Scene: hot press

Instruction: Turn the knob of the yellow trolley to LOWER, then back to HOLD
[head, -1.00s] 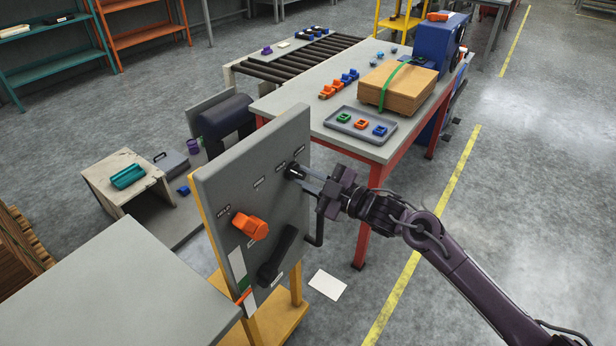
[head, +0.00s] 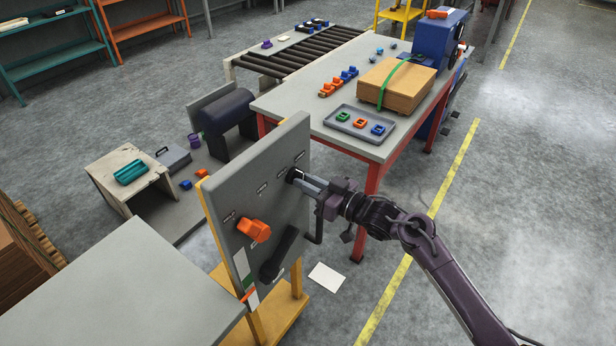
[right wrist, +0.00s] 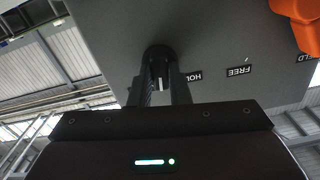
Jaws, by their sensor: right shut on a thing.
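The yellow trolley carries an upright grey panel (head: 272,146) on a yellow frame (head: 297,272). A small black knob (head: 291,174) sticks out near the panel's upper right edge. My right gripper (head: 302,180) is shut on this knob, coming from the right. In the right wrist view the knob (right wrist: 158,56) sits between the two fingers (right wrist: 160,88). Labels beside it read FREE (right wrist: 239,71) and a partly hidden one starting HOL (right wrist: 193,77). The knob's pointer direction cannot be made out. My left gripper is out of view.
An orange knob (head: 254,229) and a black handle (head: 283,254) are lower on the panel. A red-legged table (head: 290,106) with a tray and boxes stands behind. A grey tabletop (head: 125,290) is at front left. Floor to the right is clear.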

